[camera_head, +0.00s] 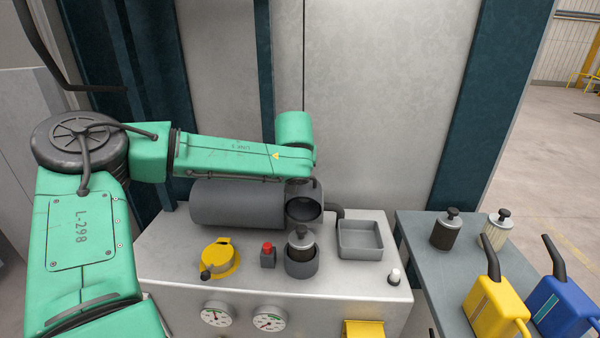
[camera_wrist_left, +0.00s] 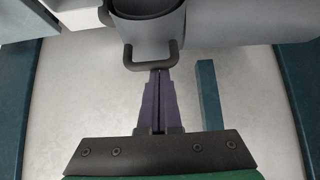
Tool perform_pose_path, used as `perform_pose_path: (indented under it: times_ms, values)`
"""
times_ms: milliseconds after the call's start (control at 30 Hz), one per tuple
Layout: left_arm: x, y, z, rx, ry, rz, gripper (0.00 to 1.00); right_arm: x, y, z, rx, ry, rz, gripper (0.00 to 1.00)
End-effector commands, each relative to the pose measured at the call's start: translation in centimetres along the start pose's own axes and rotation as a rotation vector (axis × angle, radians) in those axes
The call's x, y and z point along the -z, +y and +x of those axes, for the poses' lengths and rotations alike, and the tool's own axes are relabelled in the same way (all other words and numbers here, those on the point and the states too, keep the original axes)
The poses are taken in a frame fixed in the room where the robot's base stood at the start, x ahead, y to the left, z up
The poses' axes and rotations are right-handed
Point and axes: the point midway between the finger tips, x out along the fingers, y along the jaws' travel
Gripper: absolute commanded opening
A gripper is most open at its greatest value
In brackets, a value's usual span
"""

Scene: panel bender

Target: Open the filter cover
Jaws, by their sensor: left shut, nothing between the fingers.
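The filter cover (camera_head: 303,208) is a grey round cap with a dark hollow facing the front. It stands tilted up behind the round filter housing (camera_head: 301,268), whose top is open. A dark filter with a black knob (camera_head: 301,241) sits upright in the housing. In the left wrist view, a dark U-shaped handle (camera_wrist_left: 151,63) sticks out from the grey cover (camera_wrist_left: 148,27). My left gripper (camera_wrist_left: 160,74) is shut and empty, its fingertips at the handle; I cannot tell if they touch. In the head view the fingers are hidden behind my arm and the cover.
A grey cylinder (camera_head: 236,204) lies behind the housing. A yellow cap (camera_head: 219,258), a red button (camera_head: 267,249) and an empty square tray (camera_head: 360,240) share the machine top. A side table (camera_head: 465,266) at right holds two filters and yellow and blue cans.

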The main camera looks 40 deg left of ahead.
Motion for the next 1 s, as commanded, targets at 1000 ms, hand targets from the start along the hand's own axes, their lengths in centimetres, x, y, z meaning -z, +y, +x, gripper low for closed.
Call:
perform_pose_path:
  times_ms: [1000]
  values:
    - [0.0,0.0,-14.5,0.0,-0.002,0.001,0.0,-0.2,0.2,2.3,-0.004,0.001,-0.001,0.55]
